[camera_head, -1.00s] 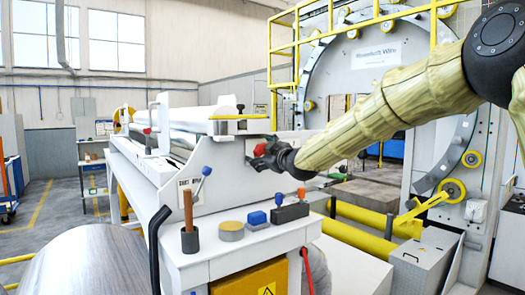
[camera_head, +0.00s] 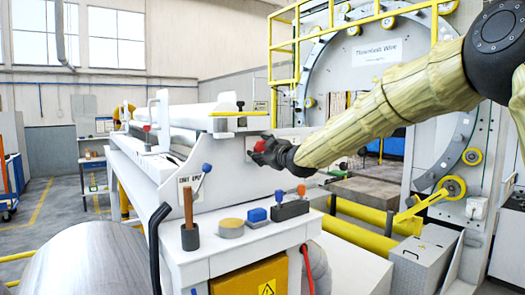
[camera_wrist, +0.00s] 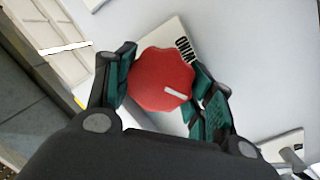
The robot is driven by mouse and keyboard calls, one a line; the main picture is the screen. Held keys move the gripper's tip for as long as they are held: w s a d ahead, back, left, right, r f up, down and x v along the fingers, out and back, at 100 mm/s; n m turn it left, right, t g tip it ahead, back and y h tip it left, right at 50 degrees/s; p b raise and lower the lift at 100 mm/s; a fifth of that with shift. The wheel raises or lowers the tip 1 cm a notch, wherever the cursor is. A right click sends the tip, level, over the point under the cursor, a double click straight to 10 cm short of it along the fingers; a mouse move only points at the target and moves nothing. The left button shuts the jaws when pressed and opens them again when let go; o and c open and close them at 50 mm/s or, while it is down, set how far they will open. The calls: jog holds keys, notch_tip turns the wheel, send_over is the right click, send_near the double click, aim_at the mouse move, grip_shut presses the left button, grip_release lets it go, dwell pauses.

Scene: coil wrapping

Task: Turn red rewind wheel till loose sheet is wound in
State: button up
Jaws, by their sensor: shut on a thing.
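The red rewind wheel (camera_wrist: 161,80) fills the space between the two green-padded fingers of my gripper (camera_wrist: 164,88) in the wrist view. A finger lies against each side of it, so my gripper is shut on it. A pale line on the wheel's face points to the lower right. In the head view the wheel (camera_head: 263,146) shows as a small red patch on the end of the white machine (camera_head: 190,174), mostly hidden by my gripper (camera_head: 262,152). A white roll (camera_head: 203,119) lies along the machine's top. I cannot make out a loose sheet edge.
A ledge below my arm carries a wooden-handled tool in a dark cup (camera_head: 189,230), a round tin (camera_head: 231,228), a blue block (camera_head: 257,215) and a dark block (camera_head: 289,210). A large ring machine (camera_head: 375,55) stands behind. Yellow rails (camera_head: 362,232) run low at right.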

jog(key=shift+m, duration=0.4)
jog(key=m, duration=0.5)
jog(key=shift+d+g, duration=0.15)
jog(key=shift+g, duration=0.25)
jog(key=m+b, duration=0.1)
jog(key=m, duration=0.2)
jog(key=shift+w+f+g, duration=0.1)
jog(key=shift+f+g, duration=0.05)
jog(key=shift+g, duration=0.15)
jog(key=m+b, duration=0.1)
jog(key=m, duration=0.2)
jog(key=shift+f+m+g+y, duration=0.1)
jog(key=shift+m+g+y, duration=0.2)
jog(key=m+b, duration=0.2)
jog(key=m, duration=0.2)
jog(key=shift+f+m+g+y, duration=0.1)
jog(key=shift+m+g+y, duration=0.3)
jog(key=shift+m+y+b, duration=0.4)
jog(key=shift+m+b, duration=0.2)
jog(key=shift+m, duration=1.3)
